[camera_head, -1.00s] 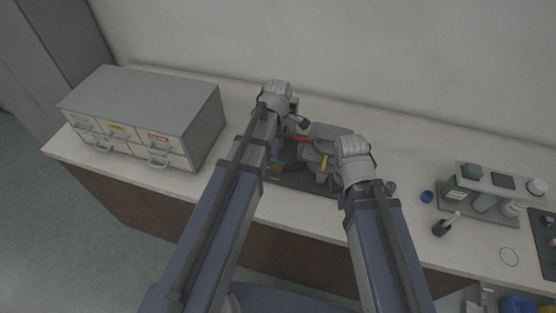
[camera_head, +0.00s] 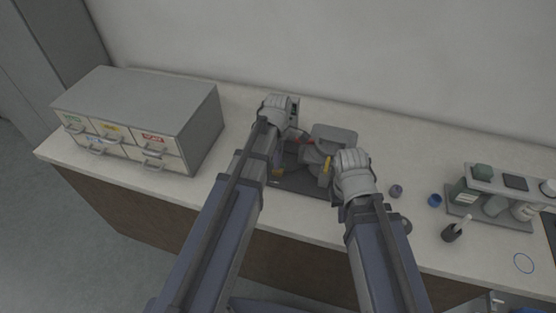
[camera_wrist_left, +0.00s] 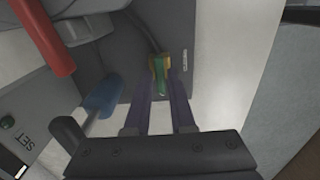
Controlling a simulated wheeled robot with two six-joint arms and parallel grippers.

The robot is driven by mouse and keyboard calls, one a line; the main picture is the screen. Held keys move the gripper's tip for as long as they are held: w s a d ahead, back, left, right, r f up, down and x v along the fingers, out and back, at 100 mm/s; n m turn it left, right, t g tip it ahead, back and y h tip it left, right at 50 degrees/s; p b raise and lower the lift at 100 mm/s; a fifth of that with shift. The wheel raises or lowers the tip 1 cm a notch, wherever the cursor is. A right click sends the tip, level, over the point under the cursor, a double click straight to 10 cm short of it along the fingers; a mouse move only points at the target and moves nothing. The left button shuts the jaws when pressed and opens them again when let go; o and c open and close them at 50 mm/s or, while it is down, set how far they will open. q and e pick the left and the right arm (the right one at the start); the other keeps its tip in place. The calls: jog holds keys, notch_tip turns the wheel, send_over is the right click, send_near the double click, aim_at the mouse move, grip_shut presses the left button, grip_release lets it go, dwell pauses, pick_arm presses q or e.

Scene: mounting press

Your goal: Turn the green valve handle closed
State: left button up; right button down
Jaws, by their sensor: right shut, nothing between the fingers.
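The green valve handle (camera_wrist_left: 160,78) shows in the left wrist view against a yellow valve part, at the end of a dark hose. My left gripper (camera_wrist_left: 162,84) has its two fingers on either side of the green handle; whether they press on it I cannot tell. In the head view my left gripper (camera_head: 284,128) is at the left side of the grey press (camera_head: 334,136), and the handle is hidden or too small to pick out. My right gripper (camera_head: 340,196) is shut and empty, at the press's right front.
In the left wrist view a red bar (camera_wrist_left: 45,38) and a blue lever (camera_wrist_left: 103,97) are left of the fingers. A drawer cabinet (camera_head: 150,105) stands at the left. A bottle rack (camera_head: 500,185), a blue cup (camera_head: 435,200) and a dark pot (camera_head: 451,233) are at the right.

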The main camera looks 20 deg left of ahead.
pick_arm(q)
grip_shut()
dwell(0.4)
jog(key=m, duration=0.7)
jog(key=shift+m, duration=0.4)
jog(key=m, duration=0.5)
jog(key=shift+m, duration=2.4)
